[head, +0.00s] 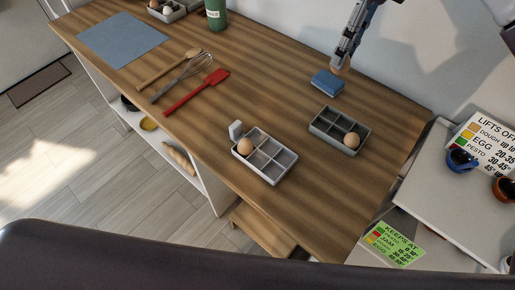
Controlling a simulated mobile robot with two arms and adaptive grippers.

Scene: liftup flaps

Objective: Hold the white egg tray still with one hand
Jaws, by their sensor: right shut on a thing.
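The white egg tray (252,170) sits on the wooden counter in the head view. A brown egg (245,146) lies in its left compartment, and the other compartments look empty. A small pale upright piece (236,130) stands at its left corner. My right gripper (342,66) is up and to the right of the tray, well apart from it. It is shut on a brown egg (341,71), above or just behind a blue sponge (327,84). A grey tray (328,144) with another egg (352,140) stands right of the white tray. My left gripper is not in view.
A red spatula (196,92), a whisk (182,77) and a wooden spoon (168,69) lie to the left. A blue-grey mat (122,39), a green container (216,14) and another tray (176,14) are farther back. Bare counter surrounds the white tray.

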